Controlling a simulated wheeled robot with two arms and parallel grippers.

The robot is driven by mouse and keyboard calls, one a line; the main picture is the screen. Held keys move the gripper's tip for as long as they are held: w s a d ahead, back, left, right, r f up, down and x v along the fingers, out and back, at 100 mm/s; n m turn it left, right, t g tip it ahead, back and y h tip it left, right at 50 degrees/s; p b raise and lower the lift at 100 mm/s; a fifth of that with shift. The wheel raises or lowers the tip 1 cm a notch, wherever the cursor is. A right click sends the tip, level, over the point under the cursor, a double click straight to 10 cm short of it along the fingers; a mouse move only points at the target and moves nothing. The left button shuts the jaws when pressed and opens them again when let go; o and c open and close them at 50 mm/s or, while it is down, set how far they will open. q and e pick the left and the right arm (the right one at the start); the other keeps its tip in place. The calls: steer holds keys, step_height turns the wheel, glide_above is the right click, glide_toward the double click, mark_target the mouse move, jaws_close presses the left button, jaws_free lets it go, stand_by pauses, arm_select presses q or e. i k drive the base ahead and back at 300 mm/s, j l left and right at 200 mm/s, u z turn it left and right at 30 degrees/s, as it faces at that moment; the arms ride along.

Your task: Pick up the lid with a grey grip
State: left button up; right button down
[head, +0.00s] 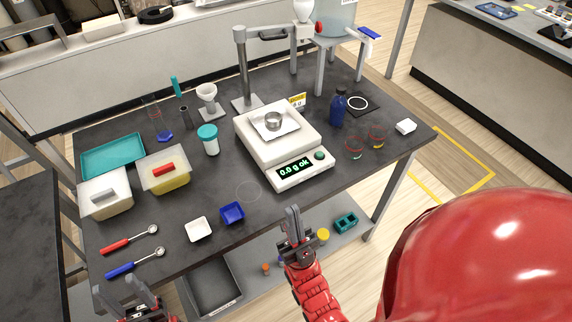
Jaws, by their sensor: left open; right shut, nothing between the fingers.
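The lid with a grey grip (118,190) sits on a pale, nearly square container at the left side of the dark table. Its grey grip (103,197) is a short bar on top. My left gripper (119,287) is open and empty at the bottom left, by the table's front edge, well in front of that lid. My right gripper (292,213) is shut and empty, pointing up at the front edge below the scale.
A container with a red-grip lid (150,163) stands right of the grey-grip one. A teal tray (112,156) lies behind. A red-handled spoon (128,240) and a blue-handled spoon (134,263) lie in front. The scale (279,147) fills the table's middle.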

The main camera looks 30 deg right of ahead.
mark_target(102, 189)
steer(key=l+u, duration=0.45)
steer(key=k+l+u, duration=0.1)
steer(key=l+u, duration=0.15)
steer(key=u, duration=0.15)
steer(key=k+l+u, duration=0.1)
steer(key=l+u, duration=0.2)
steer(key=u, duration=0.15)
